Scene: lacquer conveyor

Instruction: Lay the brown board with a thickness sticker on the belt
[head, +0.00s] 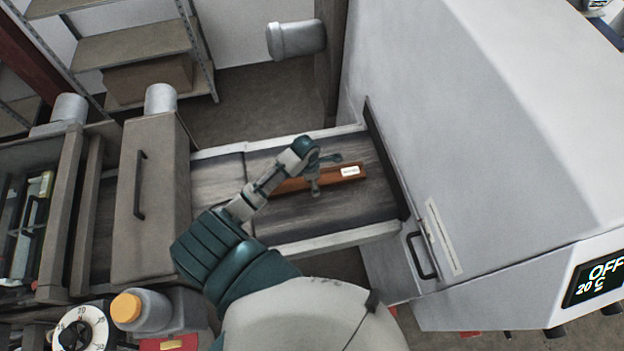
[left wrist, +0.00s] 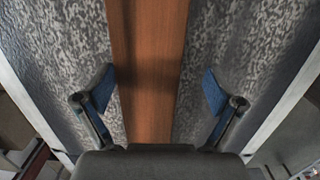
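The brown board (head: 331,175) lies flat on the dark belt (head: 345,205), lengthwise along it. A white sticker (head: 350,171) shows near its right end; its print is too small to read. My left gripper (head: 324,173) is over the board, one finger to each side of it. In the left wrist view the board (left wrist: 150,60) runs between the blue finger pads of my open left gripper (left wrist: 158,90), with a gap on both sides. My left arm hides part of the board's left end. My right gripper is not in view.
A large white machine (head: 480,130) with a display reading OFF and 20 C stands at the belt's right end. A grey box with a black handle (head: 150,200) spans the belt at left. An orange button (head: 126,308) and a dial (head: 80,334) are at lower left.

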